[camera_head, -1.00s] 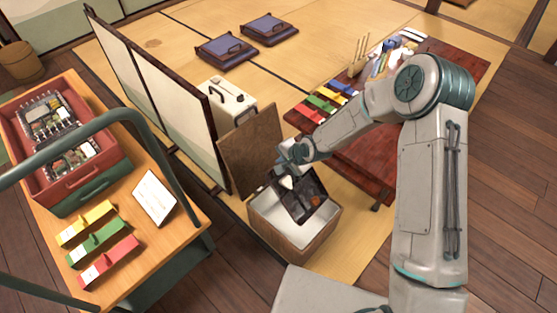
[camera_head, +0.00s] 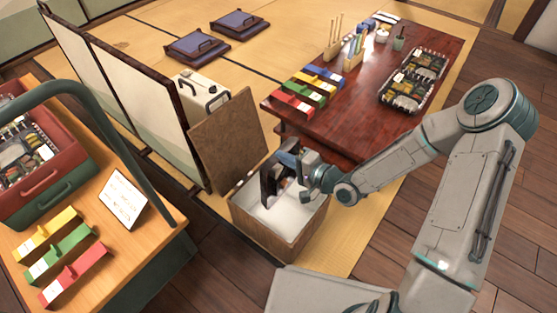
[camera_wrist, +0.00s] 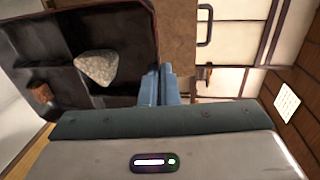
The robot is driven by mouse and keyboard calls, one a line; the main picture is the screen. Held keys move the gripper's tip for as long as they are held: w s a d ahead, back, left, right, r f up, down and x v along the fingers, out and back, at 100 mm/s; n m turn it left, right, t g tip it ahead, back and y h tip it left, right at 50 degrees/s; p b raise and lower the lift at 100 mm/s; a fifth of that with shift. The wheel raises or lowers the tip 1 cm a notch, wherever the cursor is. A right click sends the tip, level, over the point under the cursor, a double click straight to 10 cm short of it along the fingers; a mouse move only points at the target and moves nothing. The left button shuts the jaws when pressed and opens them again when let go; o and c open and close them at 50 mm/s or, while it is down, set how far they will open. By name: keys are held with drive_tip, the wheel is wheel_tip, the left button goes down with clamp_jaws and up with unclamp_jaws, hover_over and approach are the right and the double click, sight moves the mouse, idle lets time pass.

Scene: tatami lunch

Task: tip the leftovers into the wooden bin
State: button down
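The wooden bin (camera_head: 290,238) stands open on the mat, its pale inside showing. Its brown lid (camera_head: 228,140) stands up at the back left. My gripper (camera_head: 300,171) is above the bin, shut on the edge of a dark lunch tray (camera_head: 268,188). The tray is steeply tilted, seen nearly edge-on, over the bin opening. In the wrist view, the blue fingers (camera_wrist: 158,84) pinch the tray's rim (camera_wrist: 154,30). A whitish rice lump (camera_wrist: 97,67) and a small brown piece (camera_wrist: 42,95) still show in its compartments. I cannot tell whether any food lies in the bin.
A low red table (camera_head: 345,120) right behind the bin holds filled lunch boxes (camera_head: 408,88) and coloured blocks (camera_head: 310,90). A folding screen (camera_head: 135,85) and white case (camera_head: 205,95) stand left. A wooden cart (camera_head: 150,235) is at the near left.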

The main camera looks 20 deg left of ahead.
drive_tip(key=shift+s+d+f+t+y+b, duration=0.25)
drive_tip(key=shift+d+t+y+b, duration=0.1)
drive_tip(key=shift+d+y+b, duration=0.5)
drive_tip(key=shift+s+d+f+t+y+b, duration=0.35)
drive_tip(key=shift+d+y+b, duration=0.25)
drive_tip(key=shift+b, duration=0.4)
drive_tip(key=shift+s+d+f+t+y+b, duration=0.2)
drive_tip(key=shift+d+t+y+b, duration=0.2)
drive_tip(key=shift+d+y+b, duration=0.4)
drive_tip(key=shift+a, duration=0.15)
